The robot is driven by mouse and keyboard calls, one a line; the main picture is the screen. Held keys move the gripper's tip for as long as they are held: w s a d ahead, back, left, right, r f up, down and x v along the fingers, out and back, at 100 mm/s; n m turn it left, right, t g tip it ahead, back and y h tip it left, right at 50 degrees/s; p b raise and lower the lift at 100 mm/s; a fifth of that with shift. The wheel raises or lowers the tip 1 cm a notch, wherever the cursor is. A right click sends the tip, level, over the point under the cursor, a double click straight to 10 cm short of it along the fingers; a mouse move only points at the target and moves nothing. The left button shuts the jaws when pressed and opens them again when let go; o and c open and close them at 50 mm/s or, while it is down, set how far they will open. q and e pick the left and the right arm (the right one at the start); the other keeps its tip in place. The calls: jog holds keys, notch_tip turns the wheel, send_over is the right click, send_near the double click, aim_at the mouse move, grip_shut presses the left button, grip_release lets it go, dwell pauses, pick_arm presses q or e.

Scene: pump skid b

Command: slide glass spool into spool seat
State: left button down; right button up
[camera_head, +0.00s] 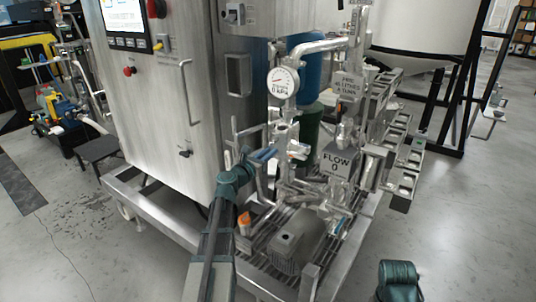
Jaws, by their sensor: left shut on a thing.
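My left arm reaches up from the bottom centre, and its gripper (259,160) is at the left side of the pump skid's pipework. It is shut on a small bluish piece that looks like the glass spool (265,154); the piece is too small and partly covered to make out its ends. The upright pipework (283,125) below the pressure gauge stands just right of the gripper. I cannot clearly pick out the spool seat among these fittings, nor tell whether the piece touches them. A dark green part of my right arm (398,280) shows at the lower right; its gripper is out of view.
A grey motor (298,240) sits low on the skid grating. A steel cabinet (165,90) rises at left, and metal trays (405,165) at right. Open floor lies at right.

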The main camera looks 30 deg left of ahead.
pick_arm(q)
jog(key=shift+w+d, duration=0.15)
jog(key=shift+w, duration=1.65)
jog(key=c, duration=0.8)
grip_release()
jog(key=shift+s, duration=0.1)
jog(key=shift+o, duration=0.2)
jog(key=s+a, duration=0.1)
jog(key=s, duration=1.2)
jog(key=shift+s, duration=0.4)
